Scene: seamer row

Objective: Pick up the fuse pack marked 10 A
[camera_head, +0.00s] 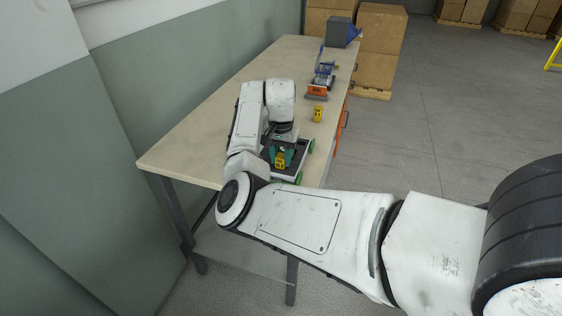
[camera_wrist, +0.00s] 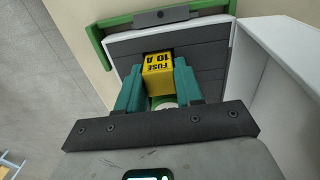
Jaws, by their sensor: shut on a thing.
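The yellow fuse pack (camera_wrist: 158,73), printed "FUSE 10 A" in black, is between the green fingers of my gripper (camera_wrist: 159,88) in the wrist view. My gripper is shut on it. In the head view the pack (camera_head: 281,159) shows as a small yellow block between the fingers of my gripper (camera_head: 281,157). It is over a dark tray with green ends (camera_head: 299,171) at the near end of the table. I cannot tell whether the pack touches the tray.
Another yellow pack (camera_head: 318,114) stands on the table (camera_head: 215,120) beyond my gripper; its marking is too small to read. An orange and grey item (camera_head: 317,92) and blue items lie farther back. A grey box (camera_head: 339,32) is at the far end. The table's left part is clear.

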